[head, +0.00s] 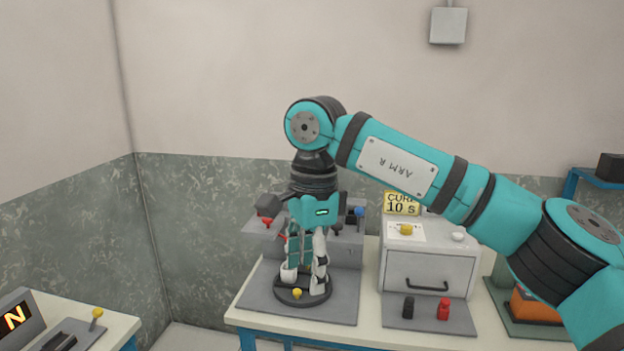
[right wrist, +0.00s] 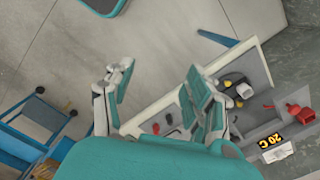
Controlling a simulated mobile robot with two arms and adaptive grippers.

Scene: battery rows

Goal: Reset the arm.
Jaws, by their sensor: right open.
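My right arm, teal with black joints and an "ARM R" plate, reaches in from the right in the head view. My right gripper (head: 304,283) points down over the left part of the white-topped bench. Its fingers are apart with nothing seen between them. In the head view its tips overlap a round black base with a yellow knob (head: 297,293); I cannot tell whether they touch it. The right wrist view shows the fingers of my right gripper (right wrist: 158,72) spread wide and empty. My left gripper is in neither view.
A grey cabinet (head: 429,272) with a drawer stands right of the gripper. A black cylinder (head: 408,307) and a red cylinder (head: 444,309) stand in front of it. A grey fixture (head: 345,245) with coloured knobs is behind the gripper. A side table (head: 112,327) is at lower left.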

